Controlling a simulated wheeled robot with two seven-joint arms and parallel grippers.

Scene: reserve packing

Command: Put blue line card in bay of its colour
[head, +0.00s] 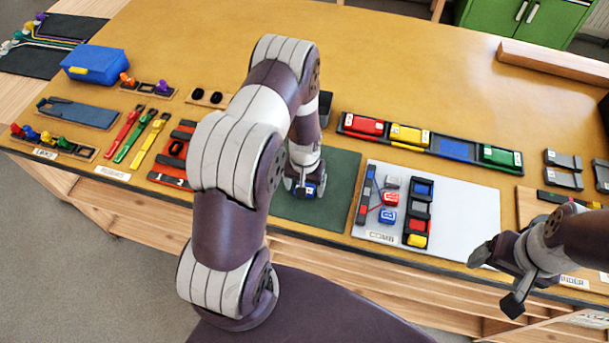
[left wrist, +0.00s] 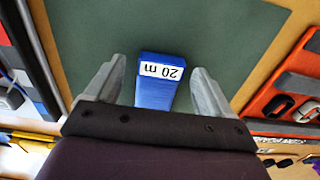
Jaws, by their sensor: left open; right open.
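The blue line card (left wrist: 158,92), with a white "20 m" label, lies on the dark green mat (left wrist: 190,25). My left gripper (left wrist: 157,68) is open, with one finger on each side of the card and small gaps between. In the head view, the left gripper (head: 303,189) hides part of the blue card (head: 310,192). The black bay tray (head: 432,150) has red, yellow, blue and green bays. The blue bay (head: 454,149) shows a bare blue floor. My right gripper (head: 505,275) is open and empty at the front right.
A red card (head: 363,126), a yellow card (head: 409,136) and a green card (head: 500,156) sit in the other bays. A white board (head: 465,207) with small coloured blocks lies right of the mat. A wooden beam (head: 555,64) lies behind. The back middle of the table is clear.

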